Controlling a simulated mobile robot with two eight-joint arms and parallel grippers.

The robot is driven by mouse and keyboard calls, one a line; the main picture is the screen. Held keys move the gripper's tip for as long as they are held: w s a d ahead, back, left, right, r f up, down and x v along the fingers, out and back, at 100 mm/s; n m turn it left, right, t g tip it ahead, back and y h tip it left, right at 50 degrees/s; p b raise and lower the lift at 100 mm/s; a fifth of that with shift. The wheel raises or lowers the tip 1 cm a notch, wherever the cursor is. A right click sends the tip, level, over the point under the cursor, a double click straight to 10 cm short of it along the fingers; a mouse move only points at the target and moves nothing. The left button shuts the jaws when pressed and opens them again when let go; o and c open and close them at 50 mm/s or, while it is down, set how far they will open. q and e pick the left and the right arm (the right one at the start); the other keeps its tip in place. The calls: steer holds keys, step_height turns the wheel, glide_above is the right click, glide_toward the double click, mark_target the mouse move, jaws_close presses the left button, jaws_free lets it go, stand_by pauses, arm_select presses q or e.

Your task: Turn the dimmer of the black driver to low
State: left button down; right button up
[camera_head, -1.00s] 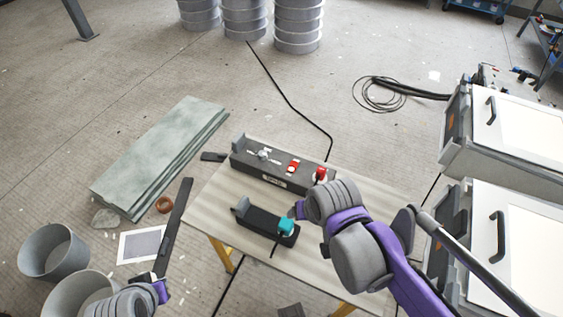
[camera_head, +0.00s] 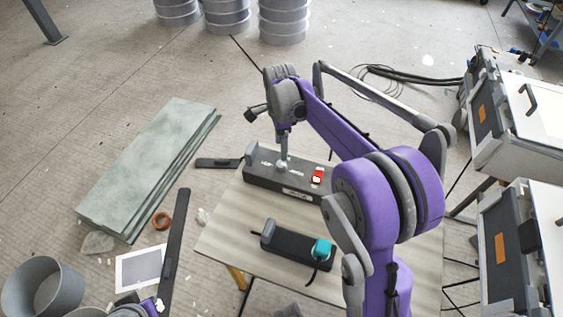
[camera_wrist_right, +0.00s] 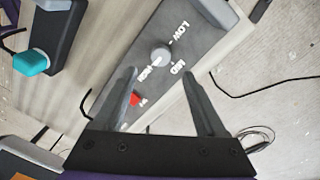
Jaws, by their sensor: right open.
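The dark driver (camera_head: 268,183) is a long box on the table, with a grey round dimmer knob (camera_wrist_right: 160,53) on top. In the right wrist view the words LOW, MID and HIGH are printed around the knob. The knob's exact pointing is too small to tell. My right gripper (camera_head: 283,153) points down over the knob; in the wrist view its open fingers (camera_wrist_right: 159,73) stand to either side just below the knob, with nothing held. Contact cannot be told. My left gripper (camera_head: 150,306) is partly visible at the bottom left edge; its jaws are unclear.
A red switch (camera_head: 317,176) sits on the same box. A smaller black box (camera_head: 290,243) with a teal knob (camera_head: 321,248) lies nearer on the wooden table (camera_head: 230,233). Green-grey sheets (camera_head: 145,165) and grey buckets (camera_head: 40,288) are on the floor at left. White-fronted cabinets (camera_head: 530,240) stand at right.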

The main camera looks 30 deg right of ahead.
mark_target(281, 163)
step_height(281, 163, down, 8)
steer(key=shift+s+a+b, duration=0.1)
steer(key=shift+a+b, duration=0.05)
steer(key=shift+b, duration=0.15)
jaws_close()
stand_by(0.3)
